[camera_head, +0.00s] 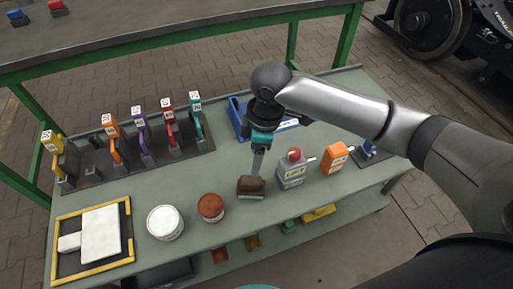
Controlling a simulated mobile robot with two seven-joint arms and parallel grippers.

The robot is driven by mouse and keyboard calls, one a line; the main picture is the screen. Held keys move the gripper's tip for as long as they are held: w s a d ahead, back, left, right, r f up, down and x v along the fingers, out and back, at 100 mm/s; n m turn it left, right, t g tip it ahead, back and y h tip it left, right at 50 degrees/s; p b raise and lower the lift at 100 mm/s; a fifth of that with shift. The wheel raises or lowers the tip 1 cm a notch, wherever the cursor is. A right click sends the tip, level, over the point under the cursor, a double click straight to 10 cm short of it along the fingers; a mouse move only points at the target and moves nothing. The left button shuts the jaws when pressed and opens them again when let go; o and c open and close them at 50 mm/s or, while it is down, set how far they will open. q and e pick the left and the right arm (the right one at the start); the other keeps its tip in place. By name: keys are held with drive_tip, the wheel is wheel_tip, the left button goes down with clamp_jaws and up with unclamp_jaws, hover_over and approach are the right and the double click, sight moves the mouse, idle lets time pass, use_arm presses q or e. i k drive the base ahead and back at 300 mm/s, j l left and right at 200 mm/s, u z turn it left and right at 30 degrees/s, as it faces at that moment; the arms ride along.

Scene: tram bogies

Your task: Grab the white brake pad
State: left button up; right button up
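No item is clearly identifiable as the white brake pad. A flat white piece (101,233) with a smaller white tab at its left lies in a black-and-yellow framed tray (64,210) at the bench's front left; I cannot tell whether it is a pad. My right gripper (257,170) is far to its right, pointing down over the bench. A brown block (251,186) with a pale lower edge is directly below its fingertips. I cannot tell whether the fingers hold it or merely stand behind it. My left gripper is not in view.
A white round tub (165,223) and a brown-topped tub (211,208) stand between tray and block. Several coloured tools stand in a dark rack (96,187). Another table (150,35) is behind.

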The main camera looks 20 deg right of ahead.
sight(100, 236)
drive_tip(key=u, duration=1.35)
drive_tip(key=k, duration=0.25)
